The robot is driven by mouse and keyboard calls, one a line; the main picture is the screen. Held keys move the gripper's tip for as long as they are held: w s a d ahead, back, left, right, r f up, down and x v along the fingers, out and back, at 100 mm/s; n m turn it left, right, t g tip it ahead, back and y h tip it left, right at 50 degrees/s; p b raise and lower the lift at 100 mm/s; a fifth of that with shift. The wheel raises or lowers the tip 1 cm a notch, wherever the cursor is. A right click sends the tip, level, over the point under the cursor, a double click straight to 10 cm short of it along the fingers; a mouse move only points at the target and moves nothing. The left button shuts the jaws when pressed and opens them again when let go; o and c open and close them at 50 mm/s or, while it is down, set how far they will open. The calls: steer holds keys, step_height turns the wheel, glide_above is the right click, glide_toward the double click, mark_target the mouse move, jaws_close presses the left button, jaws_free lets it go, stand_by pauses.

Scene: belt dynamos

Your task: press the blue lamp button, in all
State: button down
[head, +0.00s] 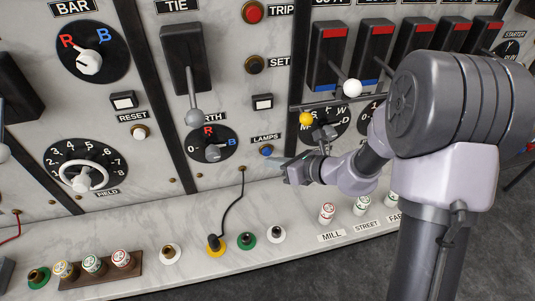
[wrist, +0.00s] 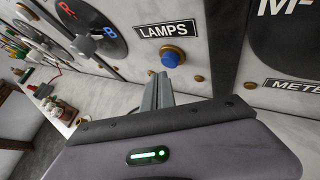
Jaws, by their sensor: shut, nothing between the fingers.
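The blue lamp button (head: 266,151) sits in a brass collar on the marble panel, just below the LAMPS label. In the wrist view the blue button (wrist: 173,58) is fully visible just above the fingertips. My gripper (head: 285,173) is shut and empty, below and to the right of the button in the head view. In the wrist view the closed fingers of my gripper (wrist: 160,82) point toward the panel just below the button. I see no clear contact with the button.
The EARTH dial (head: 212,144) is left of the button, and the METER dial (head: 325,120) is right. A black cord (head: 230,205) hangs from the panel to a plug on the marble ledge. Several coloured sockets and fuses line the ledge below.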

steer(key=s, duration=0.2)
steer(key=s+d+b, duration=0.1)
steer(key=s, duration=0.1)
steer(key=shift+s+d, duration=0.2)
steer(key=shift+s, duration=0.2)
stand_by(0.7)
steer(key=s+a+r+n+g+b, duration=0.1)
steer(key=s+a+r+n+g, duration=0.2)
steer(key=s+r+n, duration=0.65)
steer(key=s+d+r+n+t+h+b, duration=0.1)
steer(key=s+d+r+n+h, duration=0.2)
steer(key=s+d+n+h, duration=0.5)
steer(key=s+d+n, duration=0.4)
steer(key=n, duration=0.2)
steer(key=shift+t, duration=0.3)
